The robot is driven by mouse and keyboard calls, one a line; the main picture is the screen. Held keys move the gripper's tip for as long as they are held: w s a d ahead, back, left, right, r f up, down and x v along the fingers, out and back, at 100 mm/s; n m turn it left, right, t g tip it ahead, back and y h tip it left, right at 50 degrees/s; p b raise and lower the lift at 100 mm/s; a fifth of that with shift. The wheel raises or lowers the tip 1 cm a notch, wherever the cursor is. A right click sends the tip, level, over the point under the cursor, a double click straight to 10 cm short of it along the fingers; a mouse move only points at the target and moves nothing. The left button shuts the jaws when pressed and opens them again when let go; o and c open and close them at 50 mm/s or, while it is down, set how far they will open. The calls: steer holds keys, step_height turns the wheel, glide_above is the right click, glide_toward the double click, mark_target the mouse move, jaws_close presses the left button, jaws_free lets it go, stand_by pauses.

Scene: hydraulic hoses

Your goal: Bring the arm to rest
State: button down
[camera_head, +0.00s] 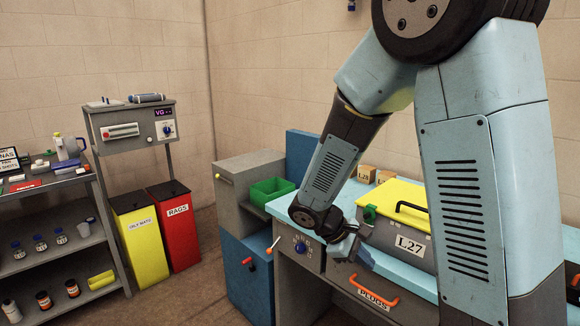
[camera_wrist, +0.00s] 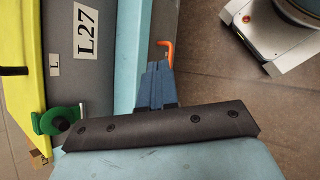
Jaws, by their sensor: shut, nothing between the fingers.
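My gripper (camera_head: 350,249) hangs at the end of my blue arm, over the front edge of the light blue bench. Its fingers are together and empty; the closed fingers also show in the wrist view (camera_wrist: 157,75). The arm is bent, with the forearm slanting down to the left. A grey case labelled L27 (camera_head: 384,236) with a yellow lid and black handle stands on the bench just right of and behind the gripper. In the wrist view the L27 case (camera_wrist: 98,75) lies left of the fingers, apart from them.
The drawer marked PLUGS has an orange handle (camera_head: 374,293) below the gripper. A green fitting (camera_head: 370,213) sits on the case's left end. A green bin (camera_head: 270,190), a red bin (camera_head: 176,225), a yellow bin (camera_head: 139,240) and shelves stand left. Floor before the bins is clear.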

steer(key=s+d+r+m+t+y, duration=0.2)
steer(key=s+r+m+y, duration=0.2)
steer(key=s+r, duration=0.3)
steer(key=s+d+r+m+t+y, duration=0.3)
steer(key=s+r+m, duration=0.3)
steer(key=r, duration=0.7)
steer(key=s+y, duration=0.1)
steer(key=s, duration=0.1)
steer(key=shift+s+d+m, duration=0.15)
steer(key=shift+s+m, duration=0.15)
steer(key=shift+m, duration=0.1)
steer(key=shift+r, duration=0.1)
